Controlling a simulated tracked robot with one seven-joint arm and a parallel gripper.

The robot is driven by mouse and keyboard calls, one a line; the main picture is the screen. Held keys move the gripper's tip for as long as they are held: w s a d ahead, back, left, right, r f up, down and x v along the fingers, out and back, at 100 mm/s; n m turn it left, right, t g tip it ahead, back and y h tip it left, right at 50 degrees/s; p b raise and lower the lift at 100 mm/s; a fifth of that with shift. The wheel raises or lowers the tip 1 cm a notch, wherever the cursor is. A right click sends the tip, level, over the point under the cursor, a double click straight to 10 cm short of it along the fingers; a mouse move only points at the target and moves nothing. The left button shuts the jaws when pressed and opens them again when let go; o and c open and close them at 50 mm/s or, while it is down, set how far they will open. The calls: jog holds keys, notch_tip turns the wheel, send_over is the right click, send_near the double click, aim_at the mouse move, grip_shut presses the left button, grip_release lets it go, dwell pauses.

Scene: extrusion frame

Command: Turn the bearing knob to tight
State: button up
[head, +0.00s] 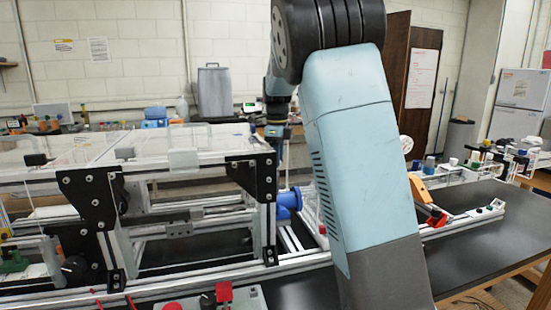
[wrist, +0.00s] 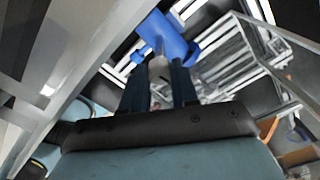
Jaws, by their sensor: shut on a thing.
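My gripper (wrist: 158,78) points at the blue bearing part, with its two dark fingers closed on a small pale grey piece, which I take for the bearing knob (wrist: 157,67). The blue bearing part (wrist: 166,40) lies just beyond the fingertips in the wrist view. In the head view the blue bearing part (head: 289,199) sits on the right side of the extrusion frame (head: 262,215), below my gripper, which hangs down behind my arm's edge. The knob is mostly hidden between the fingers, and its turned position cannot be read.
Black corner plates (head: 92,205) and aluminium rails surround the blue part closely. Clear panels (head: 70,150) top the frame at left. My arm hides much of the middle.

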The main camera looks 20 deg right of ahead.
grip_shut()
jog(key=shift+m, duration=1.5)
jog(key=o, duration=0.6)
grip_release()
notch_tip(320, 180, up, 14)
jog(key=shift+f, duration=0.15)
